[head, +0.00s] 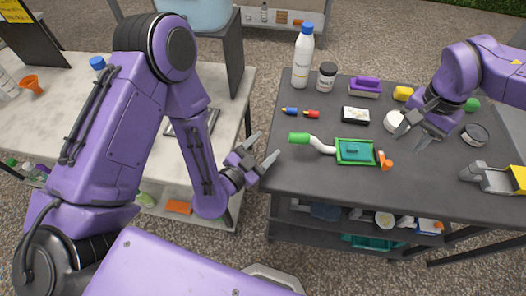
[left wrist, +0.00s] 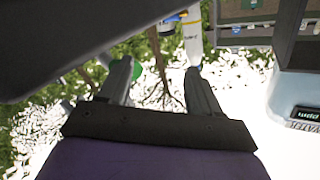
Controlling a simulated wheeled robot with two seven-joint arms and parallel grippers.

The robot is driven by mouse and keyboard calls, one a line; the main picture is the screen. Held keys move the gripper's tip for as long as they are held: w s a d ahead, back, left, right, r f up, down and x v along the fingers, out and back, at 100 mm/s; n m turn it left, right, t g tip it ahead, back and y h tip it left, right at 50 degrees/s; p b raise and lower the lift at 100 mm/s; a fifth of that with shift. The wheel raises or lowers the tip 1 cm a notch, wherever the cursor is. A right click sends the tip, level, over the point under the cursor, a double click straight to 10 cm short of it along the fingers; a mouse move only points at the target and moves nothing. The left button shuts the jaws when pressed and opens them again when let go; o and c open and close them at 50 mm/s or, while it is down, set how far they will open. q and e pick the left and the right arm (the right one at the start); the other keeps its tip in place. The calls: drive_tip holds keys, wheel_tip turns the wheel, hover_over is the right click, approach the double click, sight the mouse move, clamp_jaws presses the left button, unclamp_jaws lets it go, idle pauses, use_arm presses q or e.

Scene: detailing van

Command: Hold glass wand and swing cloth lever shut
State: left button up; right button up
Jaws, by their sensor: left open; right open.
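The glass wand lies on the dark table, with a green handle (head: 299,138) at the left, a bent white neck (head: 321,146) and a green-framed head (head: 355,151) with a teal face. An orange lever (head: 385,161) sticks out at the head's right end; I take it for the cloth lever. My left gripper (head: 262,151) is open and empty, to the left of the handle by the table's left edge. Its spread fingers also show in the left wrist view (left wrist: 158,67). My right gripper (head: 410,141) is open above the table, up and right of the lever.
A white round tub (head: 395,121) is close to my right gripper. A yellow-and-grey tool (head: 497,179) lies at right. The table's front strip is clear.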

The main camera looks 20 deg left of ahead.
use_arm(q)
drive_tip(key=w+a+r+n+t+y, duration=0.1)
drive_tip(key=w+a+t+y, duration=0.15)
drive_tip(key=a, duration=0.25)
drive_tip(key=m+g+h, duration=0.5)
drive_tip(key=m+h, duration=0.4)
drive_tip(key=m, duration=0.9)
approach(296, 137)
drive_tip(key=shift+w+f+y, duration=0.25)
drive_tip(key=shift+w+f, duration=0.2)
drive_tip(key=shift+f, duration=0.25)
drive_tip(key=x, duration=1)
drive_tip(key=shift+w+d, duration=0.1)
drive_tip(key=shift+w, duration=0.1)
drive_tip(key=shift+c, duration=0.3)
drive_tip(key=c, duration=1.1)
